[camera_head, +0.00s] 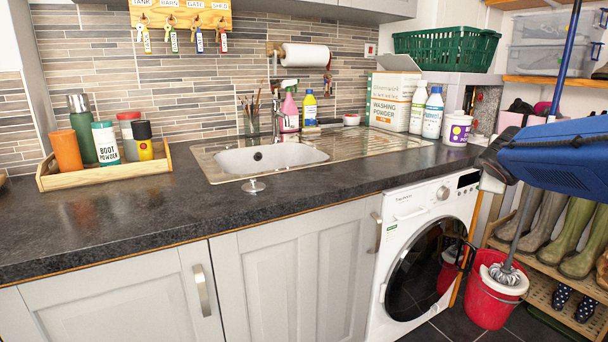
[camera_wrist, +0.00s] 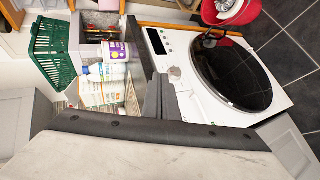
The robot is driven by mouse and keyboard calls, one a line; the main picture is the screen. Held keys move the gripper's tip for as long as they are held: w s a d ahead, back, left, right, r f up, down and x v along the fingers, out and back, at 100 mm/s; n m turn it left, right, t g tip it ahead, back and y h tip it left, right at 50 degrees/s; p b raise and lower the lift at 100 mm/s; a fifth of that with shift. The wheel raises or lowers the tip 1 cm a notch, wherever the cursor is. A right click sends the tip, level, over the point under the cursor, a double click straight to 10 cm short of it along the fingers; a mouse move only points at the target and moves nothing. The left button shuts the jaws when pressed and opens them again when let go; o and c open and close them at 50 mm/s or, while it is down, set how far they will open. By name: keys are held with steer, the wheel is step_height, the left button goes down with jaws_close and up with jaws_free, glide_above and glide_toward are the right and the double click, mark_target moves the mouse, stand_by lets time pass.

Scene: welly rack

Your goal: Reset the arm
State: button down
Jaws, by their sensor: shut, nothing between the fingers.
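In the wrist view my gripper (camera_wrist: 157,88) shows as dark grey fingers held together, with nothing visible between them. The pale housing with its dark bolted edge fills the bottom of that view. The fingers overlap the picture of the worktop edge and washing machine, but I see no clear contact. In the head view a blue body with a dark end, which looks like part of my arm, reaches in from the right edge and covers part of the boot rack; the fingers are not clear there.
The washing machine (camera_head: 428,240) stands under the worktop (camera_head: 330,190). A washing powder box (camera_head: 392,100), bottles and a green basket (camera_head: 447,48) stand at the back right. A red bucket (camera_head: 488,300) with a mop is on the floor. A wooden tray (camera_head: 105,173) holds containers; worktop front is mostly clear.

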steer(key=s+a+f+m+g+y, duration=0.2)
steer(key=s+a+f+m, duration=0.2)
steer(key=s, duration=0.8)
steer(key=s+a+f+m+g+y, duration=0.2)
steer(key=s+a+f+m, duration=0.2)
steer(key=s+a+f, duration=0.5)
steer(key=s+a+f+m+g+y, duration=0.2)
steer(key=s+a+f, duration=0.5)
steer(key=s, duration=0.8)
steer(key=shift+a+f+m+g, duration=0.2)
steer(key=shift+f+m+g, duration=0.3)
steer(key=shift+f+m, duration=0.35)
steer(key=c, duration=2.5)
jaws_free()
steer(key=shift+r, duration=0.15)
